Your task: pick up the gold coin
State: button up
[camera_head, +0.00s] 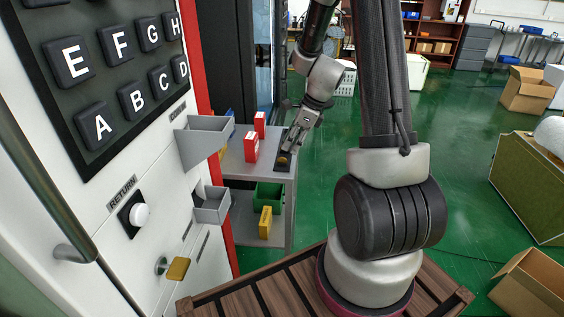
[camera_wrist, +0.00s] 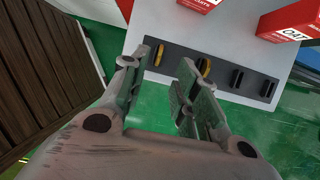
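A gold coin (camera_wrist: 158,53) stands on edge in a slot of a dark coin holder (camera_wrist: 220,75) on a grey shelf. A second gold coin (camera_wrist: 205,67) stands in another slot to its right, partly behind my right finger. In the wrist view my gripper (camera_wrist: 157,68) is open and empty, and the first coin shows in the gap between the fingertips. I cannot tell how far the fingertips are from it. In the head view my gripper (camera_head: 291,145) points down at the holder, where a gold coin (camera_head: 282,160) shows by the fingertips.
Red boxes (camera_head: 251,147) stand on the grey shelf (camera_head: 232,168) beside the holder. A green bin (camera_head: 268,195) and a yellow box (camera_head: 265,222) are on the lower shelf. The white vending machine (camera_head: 95,190) with trays and buttons is at left.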

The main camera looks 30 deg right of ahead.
aim_at(282, 161)
jog(key=x, duration=0.5)
jog(key=shift+f, duration=0.4)
jog(key=shift+s, duration=0.1)
jog(key=shift+c, duration=0.4)
grip_shut()
